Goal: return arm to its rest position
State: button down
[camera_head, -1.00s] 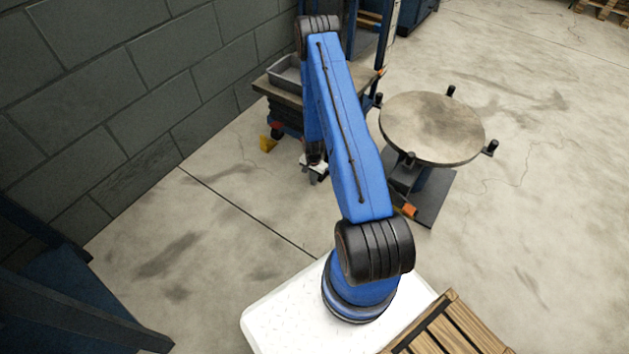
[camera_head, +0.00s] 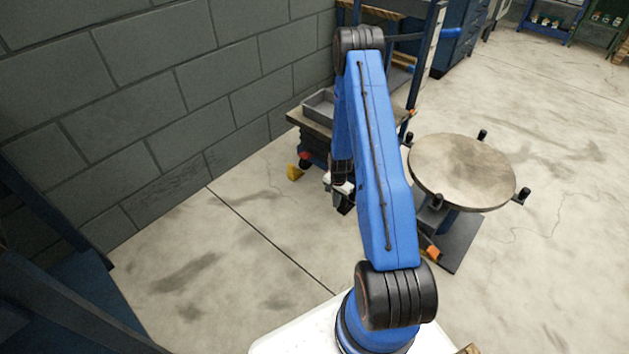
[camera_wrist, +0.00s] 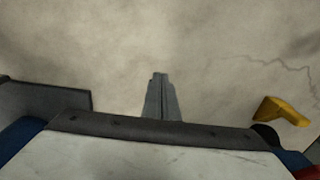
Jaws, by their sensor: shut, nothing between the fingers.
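My blue arm rises from the white base, bends at a black joint high up, and its forearm hangs down behind the upper link in the head view. My gripper (camera_head: 344,205) hangs below the forearm over the floor, partly hidden by the upper link. In the wrist view my gripper (camera_wrist: 159,78) points out over bare concrete, its fingers together with nothing held between them.
A round-topped stand (camera_head: 462,172) with black posts is right of my arm. A workbench with a grey tray (camera_head: 319,106) stands behind it, by the block wall (camera_head: 170,90). Blue shelving (camera_head: 50,290) is at the left. A yellow piece (camera_wrist: 281,111) lies near the bench. Open floor (camera_head: 560,250) is at the right.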

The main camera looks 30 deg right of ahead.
jog(key=w+a+r+n+t, duration=0.1)
jog(key=a+r+n, duration=0.1)
jog(key=r, duration=0.9)
jog(key=w+a+r+n, duration=0.1)
jog(key=w+a+r, duration=0.15)
jog(key=r, duration=0.85)
jog(key=s+a+r+n+t, duration=0.1)
jog(key=s+a+r+n, duration=0.2)
jog(key=r, duration=0.7)
jog(key=s+a+r, duration=0.3)
jog(key=a+r, duration=0.2)
jog(key=r, duration=0.4)
jog(key=s+a+r+n+t, duration=0.1)
jog(key=s+a+r+n, duration=0.3)
jog(key=s+r, duration=0.55)
jog(key=s+a+r+n+t, duration=0.15)
jog(key=s+a+r, duration=0.35)
jog(key=s+r, duration=0.5)
jog(key=s+a+n, duration=0.2)
jog(key=s, duration=0.9)
jog(key=shift+r, duration=0.4)
jog(key=shift+n, duration=0.25)
